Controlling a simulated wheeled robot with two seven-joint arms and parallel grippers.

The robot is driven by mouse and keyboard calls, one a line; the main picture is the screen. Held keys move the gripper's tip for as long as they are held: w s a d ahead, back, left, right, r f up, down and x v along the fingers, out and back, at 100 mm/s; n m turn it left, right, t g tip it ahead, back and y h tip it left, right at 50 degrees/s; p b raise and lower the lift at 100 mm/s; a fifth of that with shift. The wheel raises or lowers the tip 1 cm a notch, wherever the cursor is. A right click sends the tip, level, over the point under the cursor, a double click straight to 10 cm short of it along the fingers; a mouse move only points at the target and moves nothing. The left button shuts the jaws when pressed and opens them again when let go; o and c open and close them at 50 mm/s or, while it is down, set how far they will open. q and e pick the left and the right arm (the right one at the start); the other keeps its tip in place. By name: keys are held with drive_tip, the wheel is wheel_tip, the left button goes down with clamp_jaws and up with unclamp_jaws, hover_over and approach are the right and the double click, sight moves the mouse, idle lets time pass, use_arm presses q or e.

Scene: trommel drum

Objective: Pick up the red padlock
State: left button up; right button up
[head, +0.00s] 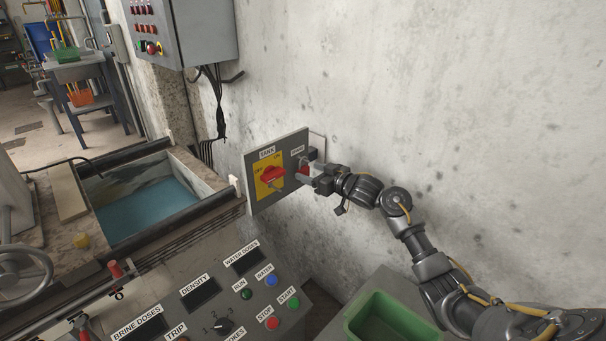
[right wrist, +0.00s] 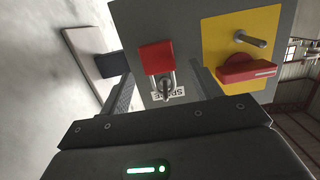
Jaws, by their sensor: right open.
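The red padlock (right wrist: 156,57) hangs by its shackle from a peg on a grey panel (right wrist: 190,25), over a label that it partly covers. In the head view the padlock (head: 303,170) is a small red patch, mostly hidden by my gripper. My right gripper (head: 314,172) is at the panel's right part. In the right wrist view the open fingers of my right gripper (right wrist: 162,76) stand one on each side of the padlock, with gaps visible between. My left gripper is not in view.
A red rotary switch (head: 272,175) on a yellow plate marked TANK sits on the panel left of the padlock. A grey control box (head: 190,30) is on the wall above. A labelled console (head: 225,300) and a green bin (head: 390,322) are below.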

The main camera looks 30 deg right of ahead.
drive_tip(key=shift+x, duration=0.8)
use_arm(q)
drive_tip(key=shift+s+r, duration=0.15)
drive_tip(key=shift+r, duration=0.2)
use_arm(e)
drive_tip(key=shift+c, duration=0.3)
drive_tip(key=c, duration=1.1)
